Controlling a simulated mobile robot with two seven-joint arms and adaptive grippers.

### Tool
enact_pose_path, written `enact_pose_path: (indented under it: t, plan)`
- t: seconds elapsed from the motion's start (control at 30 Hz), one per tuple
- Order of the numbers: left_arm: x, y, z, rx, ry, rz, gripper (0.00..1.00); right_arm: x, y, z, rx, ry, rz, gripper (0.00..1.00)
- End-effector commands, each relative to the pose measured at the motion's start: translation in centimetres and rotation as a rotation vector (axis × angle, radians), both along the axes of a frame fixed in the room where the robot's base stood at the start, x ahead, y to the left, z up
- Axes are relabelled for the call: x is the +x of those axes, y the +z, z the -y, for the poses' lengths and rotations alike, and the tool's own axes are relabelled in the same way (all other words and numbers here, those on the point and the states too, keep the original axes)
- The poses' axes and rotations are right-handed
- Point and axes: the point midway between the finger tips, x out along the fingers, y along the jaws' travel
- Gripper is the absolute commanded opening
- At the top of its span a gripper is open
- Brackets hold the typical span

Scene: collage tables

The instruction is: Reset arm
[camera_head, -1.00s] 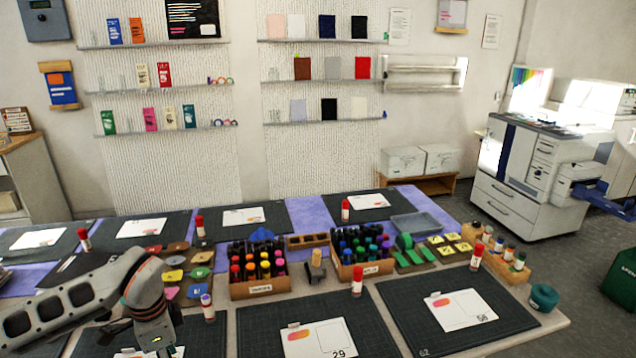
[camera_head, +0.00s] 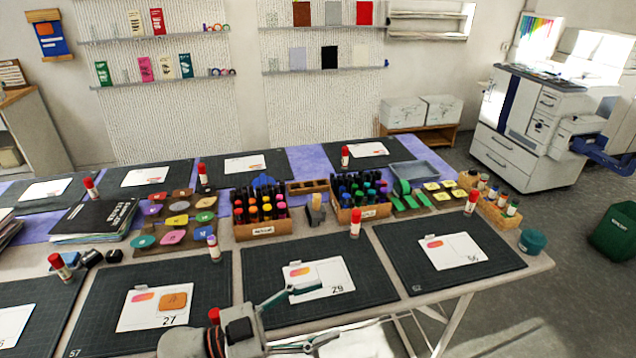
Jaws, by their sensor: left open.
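My left gripper (camera_head: 312,314) is in the head view at the bottom middle, in front of the table's near edge. Its two thin fingers are spread wide apart and nothing is between them. One finger overlaps the card numbered 29 (camera_head: 330,280) on the middle front mat in the picture. Whether it touches the card I cannot tell. My right gripper is not in view.
The table (camera_head: 230,262) holds dark cutting mats (camera_head: 84,328) with white cards, red-capped glue sticks (camera_head: 355,222), two marker boxes (camera_head: 262,230), a wooden stamp (camera_head: 316,212) and colored tags. A black folder (camera_head: 98,218) lies at left.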

Motion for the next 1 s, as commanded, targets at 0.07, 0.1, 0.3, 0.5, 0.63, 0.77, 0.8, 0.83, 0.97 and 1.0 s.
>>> enact_pose_path:
  t: [0.07, 0.1, 0.3, 0.5, 0.63, 0.77, 0.8, 0.83, 0.97, 1.0]
  plan:
    - [1.7, -0.5, -2.0, -0.075, 0.192, -0.017, 0.58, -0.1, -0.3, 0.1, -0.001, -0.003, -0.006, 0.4]
    - [2.7, -1.2, -3.4, -0.093, 0.294, -0.029, 0.58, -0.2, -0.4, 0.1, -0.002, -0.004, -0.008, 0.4]
    - [3.9, -9.9, -12.3, 0.0, 0.758, -0.199, 0.58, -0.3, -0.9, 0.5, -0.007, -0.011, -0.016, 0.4]
    - [-1.4, -20.4, -18.9, 0.231, 0.993, -0.437, 0.58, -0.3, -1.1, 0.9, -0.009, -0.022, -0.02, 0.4]
    - [-5.8, -25.3, -21.2, 0.362, 1.042, -0.568, 0.58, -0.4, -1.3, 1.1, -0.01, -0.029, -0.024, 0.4]
    - [-8.9, -27.9, -22.2, 0.44, 1.05, -0.649, 0.58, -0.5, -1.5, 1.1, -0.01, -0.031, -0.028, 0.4]
    - [-9.5, -28.4, -22.4, 0.455, 1.05, -0.662, 0.58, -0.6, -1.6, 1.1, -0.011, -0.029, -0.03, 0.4]
    - [-9.8, -28.6, -22.5, 0.461, 1.05, -0.671, 0.58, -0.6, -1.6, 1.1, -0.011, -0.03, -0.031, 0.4]
    - [-10.3, -29.0, -22.6, 0.476, 1.049, -0.682, 0.58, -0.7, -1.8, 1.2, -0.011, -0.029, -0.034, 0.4]
    - [-10.3, -29.0, -22.6, 0.476, 1.049, -0.682, 0.58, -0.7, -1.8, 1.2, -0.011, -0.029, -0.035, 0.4]
